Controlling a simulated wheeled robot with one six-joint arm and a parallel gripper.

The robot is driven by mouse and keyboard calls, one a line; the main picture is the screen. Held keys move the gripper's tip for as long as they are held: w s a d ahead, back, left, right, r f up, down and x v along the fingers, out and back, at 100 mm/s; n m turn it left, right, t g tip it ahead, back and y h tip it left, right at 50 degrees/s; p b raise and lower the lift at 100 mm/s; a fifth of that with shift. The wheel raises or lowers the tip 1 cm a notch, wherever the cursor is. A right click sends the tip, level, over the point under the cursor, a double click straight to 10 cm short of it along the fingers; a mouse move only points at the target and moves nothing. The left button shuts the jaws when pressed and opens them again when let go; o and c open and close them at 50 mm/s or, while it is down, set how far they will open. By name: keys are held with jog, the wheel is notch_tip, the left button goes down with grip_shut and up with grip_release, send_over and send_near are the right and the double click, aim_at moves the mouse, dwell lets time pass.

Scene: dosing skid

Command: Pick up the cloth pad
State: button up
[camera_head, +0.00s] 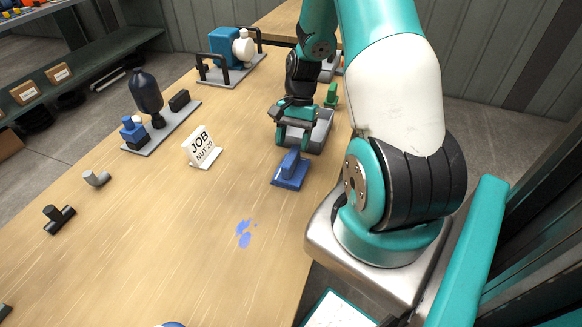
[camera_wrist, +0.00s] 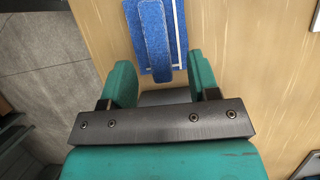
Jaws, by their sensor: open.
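The cloth pad (camera_head: 289,171) is blue, with a raised blue grip strip along its top.
A "JOB NUT 20" sign (camera_head: 201,150) stands to the left. Blue smears (camera_head: 244,235) mark the table nearer. A pump (camera_head: 230,47) stands at the back. The table's middle is mostly clear.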

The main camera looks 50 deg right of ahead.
aim_at(292, 155)
jog(key=x, duration=0.5)
jog(key=shift+s+r, duration=0.1)
jog(key=shift+s, duration=0.1)
grip_shut()
jog(key=shift+r, duration=0.1)
notch_tip(292, 155, up, 20)
jog(key=p, duration=0.1)
